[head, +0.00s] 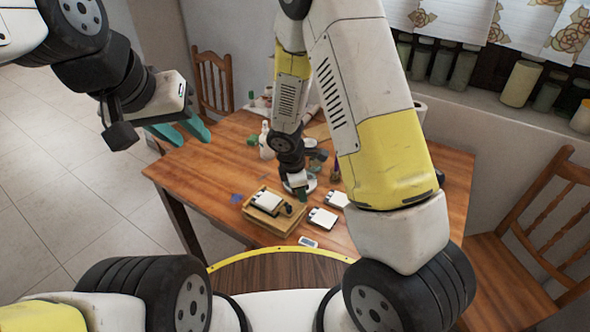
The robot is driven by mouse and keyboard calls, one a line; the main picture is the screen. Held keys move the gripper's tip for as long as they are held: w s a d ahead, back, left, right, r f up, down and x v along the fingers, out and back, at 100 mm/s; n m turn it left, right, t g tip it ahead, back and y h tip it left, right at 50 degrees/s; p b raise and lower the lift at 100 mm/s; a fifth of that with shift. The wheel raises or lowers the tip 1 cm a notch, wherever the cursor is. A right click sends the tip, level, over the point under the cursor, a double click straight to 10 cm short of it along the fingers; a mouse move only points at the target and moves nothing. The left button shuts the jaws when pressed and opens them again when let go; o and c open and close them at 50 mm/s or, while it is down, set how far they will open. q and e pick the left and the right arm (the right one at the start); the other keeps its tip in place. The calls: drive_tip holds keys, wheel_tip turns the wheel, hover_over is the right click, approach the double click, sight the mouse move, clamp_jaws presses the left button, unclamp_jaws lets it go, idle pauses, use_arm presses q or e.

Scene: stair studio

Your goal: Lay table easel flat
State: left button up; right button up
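A low, light-brown wooden piece (289,226), which looks like the table easel, lies on the table (215,165) near its front edge. It looks low and close to flat, but its hinge and supports cannot be made out. A small white-and-black object (267,201) rests on it. My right gripper (299,190) points down just behind and right of the wooden piece; its fingers are small and partly hidden, so contact and opening are unclear. My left gripper (182,131) is in the air above the table's left edge, its teal fingers apart and empty.
Two small white devices (322,218) (336,199) lie right of the wooden piece, and a small grey one (308,242) lies at the front edge. A white bottle (265,140) and clutter stand behind. Chairs (213,82) (525,240) flank the table. The table's right side is clear.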

drive_tip(key=shift+o, duration=1)
drive_tip(key=shift+s+d, duration=0.15)
drive_tip(key=shift+d, duration=0.1)
drive_tip(key=shift+a, duration=0.1)
drive_tip(key=shift+r, duration=0.1)
drive_tip(key=shift+a+r, duration=0.15)
drive_tip(key=shift+r, duration=0.15)
drive_tip(key=v, duration=0.7)
